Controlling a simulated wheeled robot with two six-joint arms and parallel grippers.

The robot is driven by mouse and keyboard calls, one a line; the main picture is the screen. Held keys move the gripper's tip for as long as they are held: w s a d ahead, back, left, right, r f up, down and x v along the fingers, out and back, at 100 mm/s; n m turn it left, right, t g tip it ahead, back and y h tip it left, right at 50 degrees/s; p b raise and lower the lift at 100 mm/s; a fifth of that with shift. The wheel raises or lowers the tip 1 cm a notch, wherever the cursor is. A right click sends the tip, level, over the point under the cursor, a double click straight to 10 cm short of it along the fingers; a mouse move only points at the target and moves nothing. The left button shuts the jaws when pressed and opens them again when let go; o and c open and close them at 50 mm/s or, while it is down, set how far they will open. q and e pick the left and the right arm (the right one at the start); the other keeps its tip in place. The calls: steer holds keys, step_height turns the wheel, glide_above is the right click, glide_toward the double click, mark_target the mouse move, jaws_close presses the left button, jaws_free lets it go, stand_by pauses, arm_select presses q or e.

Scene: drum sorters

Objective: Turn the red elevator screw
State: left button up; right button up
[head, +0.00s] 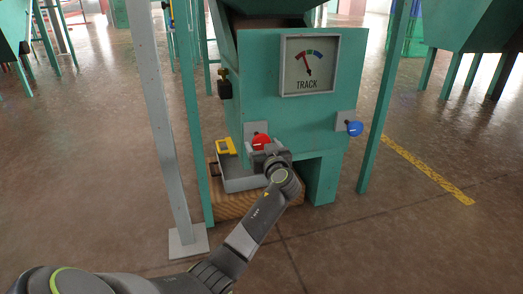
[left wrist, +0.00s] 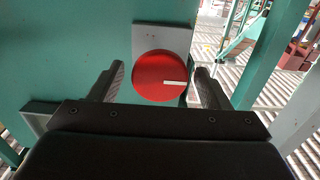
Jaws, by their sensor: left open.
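The red elevator screw (head: 261,142) is a round red knob on a grey plate, low on the front of the green machine (head: 260,85). In the left wrist view the red knob (left wrist: 162,77) faces me, with a white mark pointing right. My left gripper (head: 271,155) is in front of the knob, and in the left wrist view its open fingers (left wrist: 160,84) stand on either side of it. I cannot tell whether they touch it. The gripper hides the lower part of the knob in the head view. My right gripper is not in view.
A blue knob (head: 354,129) sticks out at the machine's right. A grey tray (head: 240,184) with a yellow piece (head: 226,146) sits on a wooden base (head: 230,206) below. A grey post (head: 157,110) and green legs stand at left. A dial marked TRACK (head: 309,65) is above.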

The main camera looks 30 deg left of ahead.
arm_select(q)
steer(key=shift+x, duration=0.85)
steer(key=shift+c, duration=0.3)
steer(key=c, duration=0.8)
